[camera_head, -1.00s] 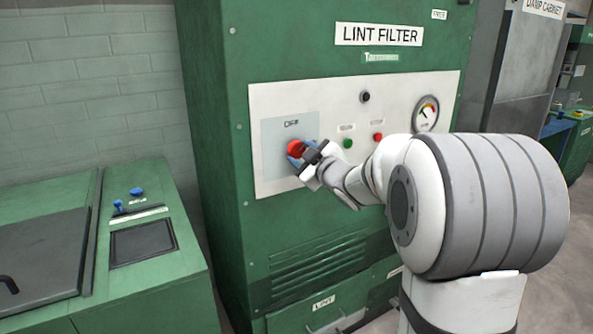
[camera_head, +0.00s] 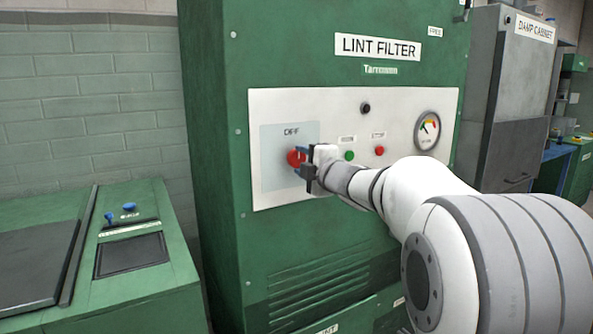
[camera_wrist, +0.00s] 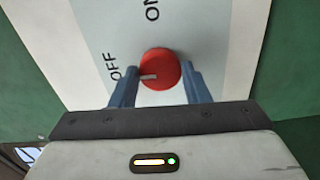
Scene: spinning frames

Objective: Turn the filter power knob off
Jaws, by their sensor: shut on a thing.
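The round red knob (camera_head: 294,158) sits on a pale square plate at the left of the lint filter's white panel. It also shows in the wrist view (camera_wrist: 162,66), where its white pointer mark lies toward the OFF label (camera_wrist: 117,74). The ON label (camera_wrist: 152,9) is at the top of that view. My gripper (camera_head: 302,161) is at the panel with its two blue fingers on either side of the knob, shut on it. In the head view, the gripper hides part of the knob.
The panel also holds a green button (camera_head: 349,155), a red button (camera_head: 379,151), a black knob (camera_head: 365,108) and a gauge (camera_head: 427,131). A low green machine (camera_head: 150,285) stands at the left. A grey damp cabinet (camera_head: 515,100) stands at the right.

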